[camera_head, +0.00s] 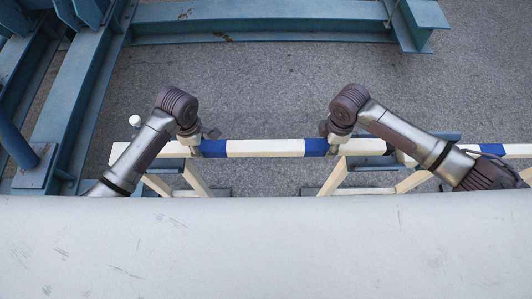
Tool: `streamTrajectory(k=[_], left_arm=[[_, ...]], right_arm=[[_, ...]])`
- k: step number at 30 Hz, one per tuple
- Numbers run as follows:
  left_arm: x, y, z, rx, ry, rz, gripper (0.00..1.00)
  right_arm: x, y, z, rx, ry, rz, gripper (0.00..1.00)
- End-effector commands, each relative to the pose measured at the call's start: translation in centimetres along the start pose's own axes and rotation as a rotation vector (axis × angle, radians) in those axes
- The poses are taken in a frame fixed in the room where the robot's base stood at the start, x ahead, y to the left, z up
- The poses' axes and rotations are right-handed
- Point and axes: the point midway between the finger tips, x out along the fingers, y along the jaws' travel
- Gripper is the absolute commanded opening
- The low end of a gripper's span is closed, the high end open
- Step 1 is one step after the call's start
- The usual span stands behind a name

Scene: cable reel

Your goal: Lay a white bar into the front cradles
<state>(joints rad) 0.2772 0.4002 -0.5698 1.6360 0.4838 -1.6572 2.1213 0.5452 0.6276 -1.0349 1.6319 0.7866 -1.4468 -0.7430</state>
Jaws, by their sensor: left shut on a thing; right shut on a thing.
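A white bar (265,148) with blue bands lies level across the middle of the head view. My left gripper (192,140) is shut on it near its left blue band. My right gripper (337,139) is shut on it just right of the other blue band. The fingertips are partly hidden by the wrists. Cream slanted legs (196,180) and blue pieces (375,162) show below and behind the bar. I cannot tell which of these are the front cradles, or whether the bar touches them.
A pale scratched surface (265,250) fills the bottom and hides what is below. Blue steel beams (260,22) stand at the back and left (80,95). Another white and blue bar section (515,151) shows at the right. Grey ground (270,90) lies open between.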

Motion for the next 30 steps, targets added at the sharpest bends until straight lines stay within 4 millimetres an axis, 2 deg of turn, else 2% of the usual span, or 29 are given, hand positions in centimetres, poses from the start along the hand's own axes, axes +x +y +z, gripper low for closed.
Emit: streamTrajectory(k=[20,30], left_arm=[[0.2,0.1,0.1,0.0,-0.001,0.003,0.0],[1.6,0.1,0.1,0.0,-0.001,0.002,0.0]], right_arm=[[0.2,0.1,-0.1,0.0,0.002,0.003,0.0],[1.6,0.1,-0.1,0.0,0.002,0.003,0.0]])
